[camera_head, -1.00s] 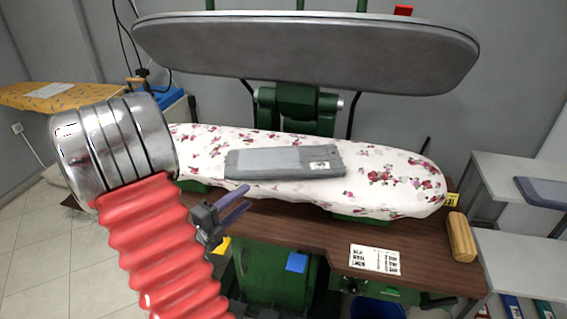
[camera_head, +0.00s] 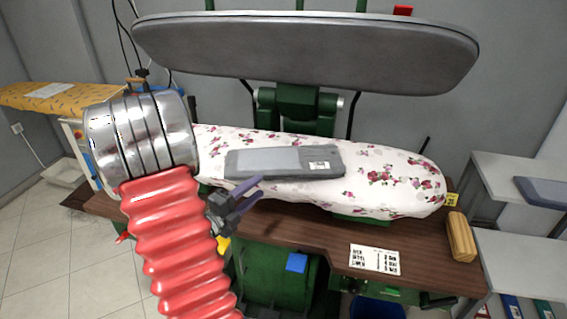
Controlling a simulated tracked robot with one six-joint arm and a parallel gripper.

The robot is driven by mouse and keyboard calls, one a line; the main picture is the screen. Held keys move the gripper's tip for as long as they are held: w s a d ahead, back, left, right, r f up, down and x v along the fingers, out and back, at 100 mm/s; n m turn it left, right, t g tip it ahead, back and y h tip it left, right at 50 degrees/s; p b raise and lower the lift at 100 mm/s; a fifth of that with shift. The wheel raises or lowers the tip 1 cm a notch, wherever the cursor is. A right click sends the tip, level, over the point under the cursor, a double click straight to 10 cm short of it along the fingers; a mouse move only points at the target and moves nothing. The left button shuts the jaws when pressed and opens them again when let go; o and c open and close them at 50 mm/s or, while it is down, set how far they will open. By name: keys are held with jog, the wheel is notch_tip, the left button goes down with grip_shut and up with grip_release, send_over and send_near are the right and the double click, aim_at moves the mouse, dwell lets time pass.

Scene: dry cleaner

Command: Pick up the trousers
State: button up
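The trousers (camera_head: 283,162) are a grey folded bundle with a small white label. They lie flat on the floral padded board (camera_head: 395,185) of the press. My gripper (camera_head: 254,192) is at the front edge of the board, left of and below the trousers in the picture. Its two purple-grey fingers point up and right with a gap between them and nothing held. The fingertips look close to the trousers' lower left end, but I cannot tell if they touch. The board's left end is hidden behind my arm.
The press's grey upper plate (camera_head: 300,52) hangs raised above the board. A brown wooden table (camera_head: 320,235) with a paper sheet (camera_head: 374,258) and a wooden block (camera_head: 461,237) lies in front. White shelves (camera_head: 515,170) stand at right. An orange ironing board (camera_head: 60,95) is at left.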

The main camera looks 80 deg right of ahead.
aim_at(267, 179)
jog(key=shift+x, duration=1.9)
jog(key=shift+f, duration=0.1)
grip_shut()
